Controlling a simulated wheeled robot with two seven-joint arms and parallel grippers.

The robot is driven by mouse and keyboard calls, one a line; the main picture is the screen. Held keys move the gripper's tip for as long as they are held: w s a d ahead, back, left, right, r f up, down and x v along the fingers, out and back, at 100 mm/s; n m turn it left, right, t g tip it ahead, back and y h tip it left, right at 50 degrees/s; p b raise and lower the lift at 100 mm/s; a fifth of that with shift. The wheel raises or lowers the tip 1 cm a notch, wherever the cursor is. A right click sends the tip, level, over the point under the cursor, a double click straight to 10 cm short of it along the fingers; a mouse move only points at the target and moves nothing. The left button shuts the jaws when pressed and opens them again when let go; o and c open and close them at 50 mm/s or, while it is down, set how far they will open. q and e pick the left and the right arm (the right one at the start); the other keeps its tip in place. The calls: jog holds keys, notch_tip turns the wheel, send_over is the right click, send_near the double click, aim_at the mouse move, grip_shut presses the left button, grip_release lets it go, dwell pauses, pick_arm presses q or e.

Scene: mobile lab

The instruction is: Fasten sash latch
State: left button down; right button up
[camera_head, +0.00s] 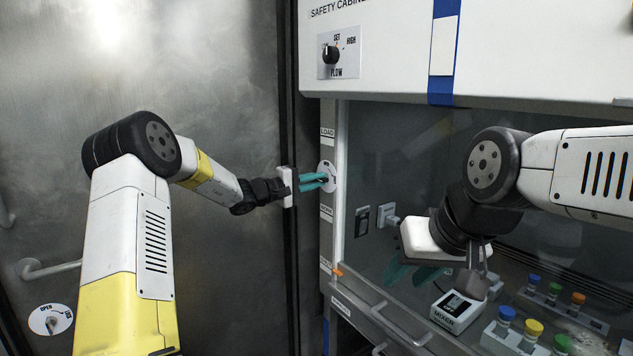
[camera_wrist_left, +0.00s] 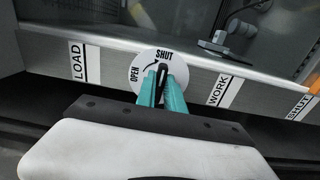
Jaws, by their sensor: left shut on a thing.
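The sash latch is a white round dial (camera_head: 327,177) on the cabinet's left frame post, with a small black lever. In the left wrist view the dial (camera_wrist_left: 139,69) reads OPEN at left and SHUT at top, with a curved arrow from OPEN to SHUT. My left gripper (camera_head: 322,177) has its teal fingers shut on the lever (camera_wrist_left: 162,73), which points roughly towards SHUT; the fingers hide part of it. My right gripper (camera_head: 412,275) is in front of the glass, its teal fingers apart with nothing seen between them.
The glass sash (camera_head: 400,150) covers the cabinet front. Behind it are a mixer (camera_head: 458,312) and racks of colour-capped vials (camera_head: 533,328). The post carries LOAD (camera_wrist_left: 77,61), WORK and SHUT labels. A sash handle (camera_head: 400,325) is low on the front. A metal door (camera_head: 230,90) stands at left.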

pick_arm(q)
jog(key=c, duration=1.4)
grip_release()
jog(key=shift+c, duration=0.2)
jog(key=shift+a, duration=0.15)
jog(key=v, duration=0.7)
jog(key=shift+s+a, duration=0.2)
jog(key=shift+s, duration=0.05)
